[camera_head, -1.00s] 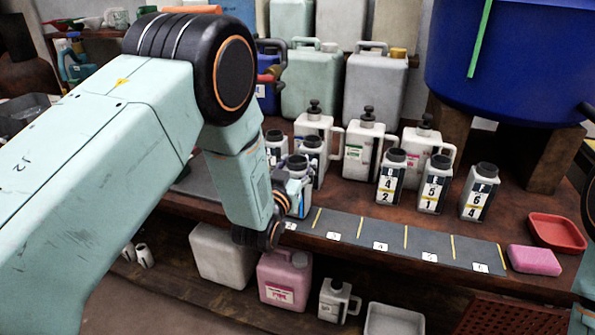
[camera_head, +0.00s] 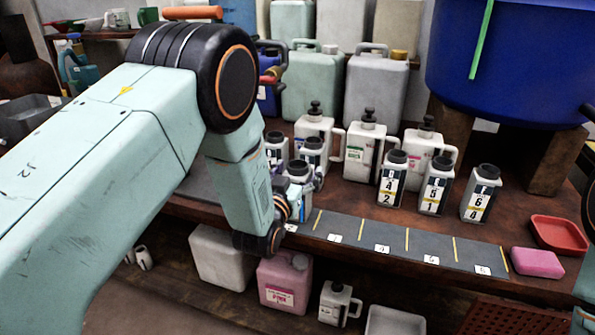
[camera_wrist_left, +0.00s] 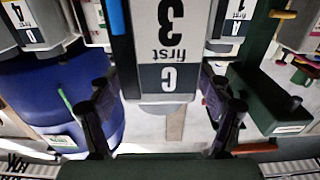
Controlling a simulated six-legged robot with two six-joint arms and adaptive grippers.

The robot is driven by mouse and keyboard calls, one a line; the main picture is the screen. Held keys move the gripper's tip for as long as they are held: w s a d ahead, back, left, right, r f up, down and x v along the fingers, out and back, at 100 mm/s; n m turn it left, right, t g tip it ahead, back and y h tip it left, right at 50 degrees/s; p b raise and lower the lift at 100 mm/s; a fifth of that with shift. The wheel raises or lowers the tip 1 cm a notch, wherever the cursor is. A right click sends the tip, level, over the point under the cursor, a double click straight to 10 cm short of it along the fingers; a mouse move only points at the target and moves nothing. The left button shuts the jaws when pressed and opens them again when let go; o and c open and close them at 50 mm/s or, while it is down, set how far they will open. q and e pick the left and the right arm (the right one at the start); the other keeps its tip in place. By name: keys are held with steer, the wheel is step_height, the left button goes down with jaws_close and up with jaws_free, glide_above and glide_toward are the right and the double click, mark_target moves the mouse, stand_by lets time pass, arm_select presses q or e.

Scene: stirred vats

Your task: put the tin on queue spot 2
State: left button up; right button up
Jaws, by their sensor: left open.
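The tin (camera_head: 299,170), white with a black cap, is beside my left gripper (camera_head: 296,193), which hides much of its body. It seems upright over the dark queue strip (camera_head: 357,232), left of the first yellow line in sight; contact with the strip is hidden. In the left wrist view my left gripper (camera_wrist_left: 158,90) is open, with a finger on each side of a tin (camera_wrist_left: 168,45) labelled "C first 3". Small number cards run along the strip's front edge; the nearest card (camera_head: 290,227) is too small to read surely.
Two similar tins (camera_head: 313,153) stand close behind. Three more tins (camera_head: 436,185) stand to the right, with white handled jugs (camera_head: 364,148) behind. A pink block (camera_head: 537,262) and red tray (camera_head: 558,233) lie at the strip's right end. The strip's right part is clear.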

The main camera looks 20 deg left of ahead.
arm_select(q)
steer(key=shift+w+r, duration=0.1)
steer(key=shift+r, duration=0.1)
steer(key=s+p, duration=0.2)
steer(key=s, duration=1)
steer(key=shift+a, duration=0.2)
